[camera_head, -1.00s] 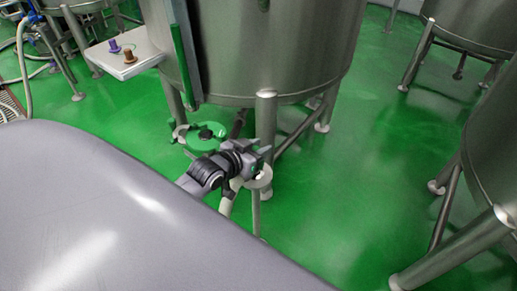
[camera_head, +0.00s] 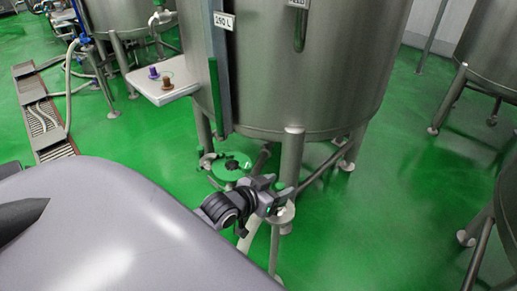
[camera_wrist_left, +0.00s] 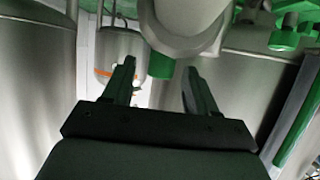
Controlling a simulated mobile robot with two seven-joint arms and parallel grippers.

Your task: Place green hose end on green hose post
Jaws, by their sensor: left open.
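My left gripper (camera_head: 274,194) is low in front of the large steel tank, beside a pale ring-shaped holder (camera_head: 284,214) on a thin metal post. A pale hose (camera_head: 250,236) hangs just below the gripper. In the left wrist view the two fingers of my left gripper (camera_wrist_left: 160,70) are open. A green piece (camera_wrist_left: 160,64) on a thick grey pipe-like part (camera_wrist_left: 190,22) shows between and beyond the fingertips. I cannot tell whether this is the green hose end or part of the post. My right gripper is not in view.
The steel tank (camera_head: 300,80) stands close behind the gripper on several legs. A green ring-shaped fitting (camera_head: 231,168) sits under it. A shelf (camera_head: 165,88) with a purple and a brown knob juts out at left. Green floor (camera_head: 400,190) is clear to the right.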

